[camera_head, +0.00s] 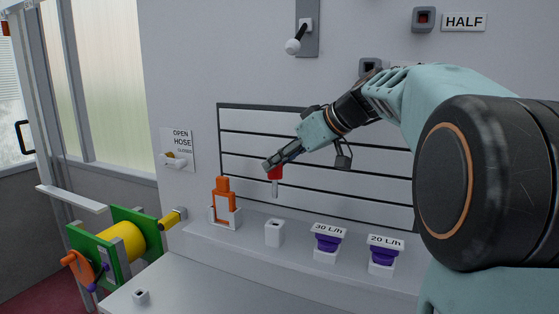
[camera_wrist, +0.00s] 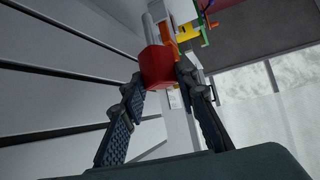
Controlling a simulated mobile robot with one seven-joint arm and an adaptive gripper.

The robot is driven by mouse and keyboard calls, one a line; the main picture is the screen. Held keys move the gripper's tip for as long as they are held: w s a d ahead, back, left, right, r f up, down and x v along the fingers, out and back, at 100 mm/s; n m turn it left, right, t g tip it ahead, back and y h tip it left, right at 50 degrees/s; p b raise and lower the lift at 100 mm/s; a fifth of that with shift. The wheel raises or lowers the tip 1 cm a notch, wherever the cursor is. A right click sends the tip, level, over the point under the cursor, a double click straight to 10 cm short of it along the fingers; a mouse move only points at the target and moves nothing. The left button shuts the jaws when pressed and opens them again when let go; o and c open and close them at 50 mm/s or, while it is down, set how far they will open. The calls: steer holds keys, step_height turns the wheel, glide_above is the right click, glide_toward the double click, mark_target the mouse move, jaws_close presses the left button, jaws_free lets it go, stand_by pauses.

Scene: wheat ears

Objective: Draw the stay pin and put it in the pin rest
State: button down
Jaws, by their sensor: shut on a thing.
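The stay pin (camera_head: 275,174) has a red head and a grey shank. My gripper (camera_head: 270,166) is shut on the red head, and the shank hangs about straight down in free air. In the wrist view the red head (camera_wrist: 157,68) sits between the two finger pads of my gripper (camera_wrist: 160,78), with the grey shank beyond it. A white block with a dark opening in its top (camera_head: 274,233) stands on the ledge below the pin, apart from it. A smaller white block with a dark hole (camera_head: 140,297) is on the lower bench. Neither is labelled as the pin rest.
An orange piece in a white holder (camera_head: 224,213) stands left on the ledge. Two purple parts with plates "30 L/h" (camera_head: 328,240) and "20 L/h" (camera_head: 383,254) stand right. A louvre panel (camera_head: 240,143) is behind. A yellow reel (camera_head: 122,245) is at left.

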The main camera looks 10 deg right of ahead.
step_height(320, 180, down, 6)
steer(key=b, duration=0.6)
steer(key=shift+r, duration=0.1)
steer(key=shift+b, duration=0.65)
stand_by(0.9)
steer(key=shift+f, duration=0.2)
steer(key=shift+f+b, duration=3.15)
steer(key=shift+b, duration=0.35)
steer(key=c, duration=1.4)
jaws_free()
steer(key=shift+r, duration=0.1)
steer(key=shift+c, duration=0.2)
